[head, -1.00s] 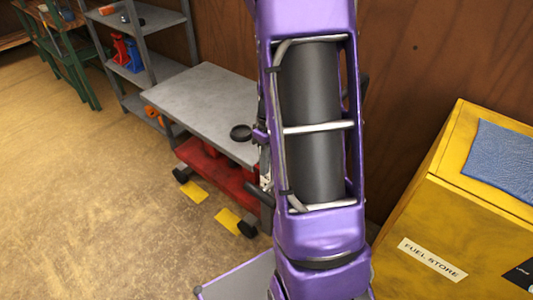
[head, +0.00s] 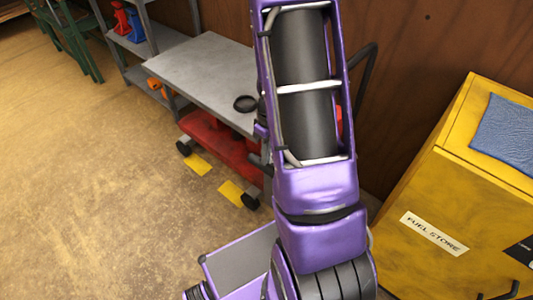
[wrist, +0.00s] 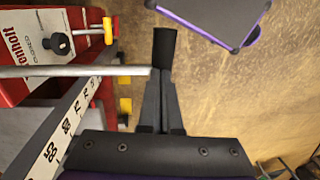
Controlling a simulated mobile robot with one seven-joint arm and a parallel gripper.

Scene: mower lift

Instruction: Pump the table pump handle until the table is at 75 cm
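The lift table has a flat grey top (head: 200,66) and a red base (head: 215,140) on black wheels. It stands left of my arm in the head view. In the wrist view, a silver pump-handle rod (wrist: 75,72) runs in from the left to a black grip (wrist: 164,45). My gripper (wrist: 161,80) has its two fingers close together at this grip and seems shut on it. A white height scale (wrist: 68,124) with black numbers slants at left; no pointer reading is clear. My arm hides the gripper and handle in the head view.
A yellow fuel store cabinet (head: 420,200) with a blue cloth (head: 505,128) stands at right. A grey shelf (head: 135,40) stands behind the table. A red panel (wrist: 40,40) and a yellow-red lever (wrist: 108,27) are near the handle. The floor at left is open.

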